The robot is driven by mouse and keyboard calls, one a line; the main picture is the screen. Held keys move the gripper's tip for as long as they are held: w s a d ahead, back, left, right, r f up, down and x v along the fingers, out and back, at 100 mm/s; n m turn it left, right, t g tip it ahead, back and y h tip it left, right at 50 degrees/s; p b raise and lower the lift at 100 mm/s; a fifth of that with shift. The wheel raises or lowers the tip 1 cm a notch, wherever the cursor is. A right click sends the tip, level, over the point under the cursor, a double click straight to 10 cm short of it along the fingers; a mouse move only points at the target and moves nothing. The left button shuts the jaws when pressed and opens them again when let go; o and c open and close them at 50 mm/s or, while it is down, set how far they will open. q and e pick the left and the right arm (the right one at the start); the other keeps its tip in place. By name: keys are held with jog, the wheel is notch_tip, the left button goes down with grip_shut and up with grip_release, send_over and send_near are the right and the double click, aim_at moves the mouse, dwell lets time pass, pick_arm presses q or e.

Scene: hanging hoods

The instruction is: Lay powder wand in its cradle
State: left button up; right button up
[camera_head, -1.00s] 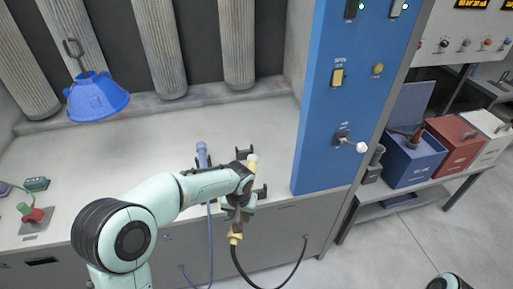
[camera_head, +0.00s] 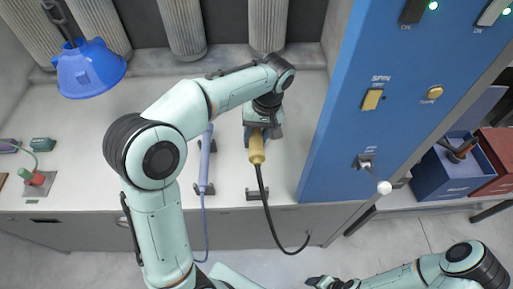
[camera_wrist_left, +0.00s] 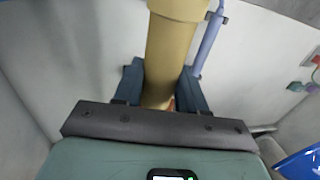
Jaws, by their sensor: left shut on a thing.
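My left gripper (camera_head: 262,130) is shut on a tan wand (camera_head: 256,150), which has a black cable hanging from its near end. In the left wrist view the tan wand (camera_wrist_left: 172,50) lies between the blue fingers (camera_wrist_left: 160,95). A dark cradle bracket (camera_head: 258,194) stands near the bench's front edge, on the near side of the held wand. I cannot tell the wand's height above the bench. A blue-violet wand (camera_head: 205,160) lies on the left in a similar bracket. My right gripper (camera_head: 322,282) is low in the head view, small and unclear.
A blue hood (camera_head: 90,70) hangs at the far left. A blue control panel (camera_head: 350,110) with a white-knobbed lever (camera_head: 383,186) stands right of the wand. A red knob (camera_head: 37,179) is at the bench's left.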

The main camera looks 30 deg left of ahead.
pick_arm(q)
notch_tip(320, 180, down, 15)
jog(key=b, duration=0.1)
jog(key=shift+w, duration=0.15)
jog(key=shift+f+b, duration=0.3)
jog(key=shift+f, duration=2)
grip_shut()
jog(key=o, duration=1.2)
grip_release()
pick_arm(e)
jog(key=shift+s+f, duration=0.95)
jog(key=shift+f, duration=0.1)
pick_arm(q)
jog(key=shift+f, duration=0.1)
jog(key=d+r, duration=0.1)
jog(key=r, duration=0.7)
jog(key=w+d+r, duration=0.1)
jog(key=r, duration=0.4)
jog(key=shift+d+p, duration=0.3)
pick_arm(e)
jog(key=shift+w+r, duration=0.35)
jog(key=shift+r, duration=0.05)
